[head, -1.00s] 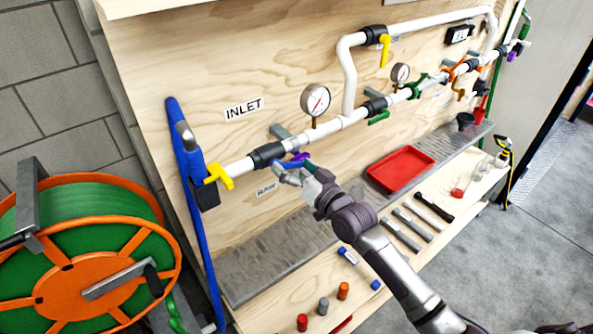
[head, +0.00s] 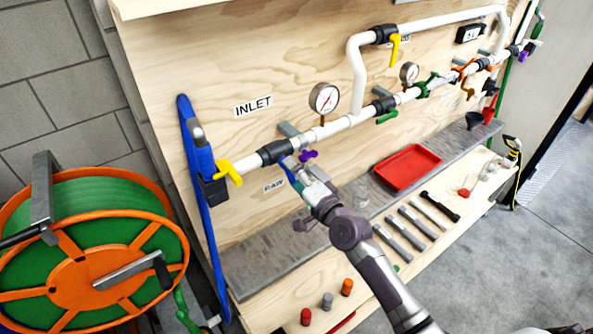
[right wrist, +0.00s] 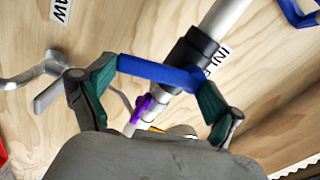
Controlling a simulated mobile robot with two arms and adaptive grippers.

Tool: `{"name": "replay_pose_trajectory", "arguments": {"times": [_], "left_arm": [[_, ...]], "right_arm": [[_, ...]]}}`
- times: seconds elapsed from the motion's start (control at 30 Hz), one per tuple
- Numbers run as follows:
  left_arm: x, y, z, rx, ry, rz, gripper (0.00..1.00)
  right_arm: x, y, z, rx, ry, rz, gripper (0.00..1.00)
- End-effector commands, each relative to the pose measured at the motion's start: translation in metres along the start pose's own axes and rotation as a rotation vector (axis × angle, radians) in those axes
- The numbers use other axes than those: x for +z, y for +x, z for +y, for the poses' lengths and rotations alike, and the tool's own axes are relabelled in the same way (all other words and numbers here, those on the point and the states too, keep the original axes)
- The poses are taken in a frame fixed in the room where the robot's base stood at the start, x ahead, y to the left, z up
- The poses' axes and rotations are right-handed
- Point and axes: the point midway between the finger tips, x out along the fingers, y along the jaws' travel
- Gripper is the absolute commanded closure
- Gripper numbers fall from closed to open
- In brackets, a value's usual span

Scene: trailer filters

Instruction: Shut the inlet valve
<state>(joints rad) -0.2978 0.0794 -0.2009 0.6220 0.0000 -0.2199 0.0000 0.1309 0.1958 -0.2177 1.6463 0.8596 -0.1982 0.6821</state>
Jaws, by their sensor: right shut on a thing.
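The white pipe (head: 340,124) runs along the plywood board, with the INLET label (head: 253,106) above its left end. A black valve body (head: 272,152) sits on the pipe below that label. A blue lever (head: 286,163) at this valve slants down across the pipe line. My right gripper (head: 301,182) is at the lever. In the right wrist view, the blue lever (right wrist: 160,72) spans between the green finger pads, in front of the black valve body (right wrist: 196,52), and the gripper is shut on it. The gripper hides part of the lever in the head view. My left gripper is out of view.
A small purple handle (head: 307,155) is close to my right gripper. A yellow handle (head: 228,171) and a blue hose (head: 206,200) are to the left. Gauges (head: 324,98), a red tray (head: 407,166) and tools (head: 405,230) lie further right. A hose reel (head: 95,265) stands lower left.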

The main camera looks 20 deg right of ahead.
Motion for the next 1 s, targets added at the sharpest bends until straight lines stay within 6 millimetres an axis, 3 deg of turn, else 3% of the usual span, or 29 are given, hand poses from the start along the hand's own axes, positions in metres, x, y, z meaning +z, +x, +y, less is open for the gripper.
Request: {"name": "replay_pose_trajectory", "arguments": {"times": [0.4,1.0], "left_arm": [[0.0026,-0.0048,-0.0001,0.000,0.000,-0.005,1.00],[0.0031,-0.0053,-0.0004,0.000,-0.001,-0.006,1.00]], "right_arm": [[0.0073,0.0000,-0.0004,-0.001,0.230,0.003,0.71],[0.0099,0.0001,-0.0006,-0.002,0.286,0.001,0.71]]}}
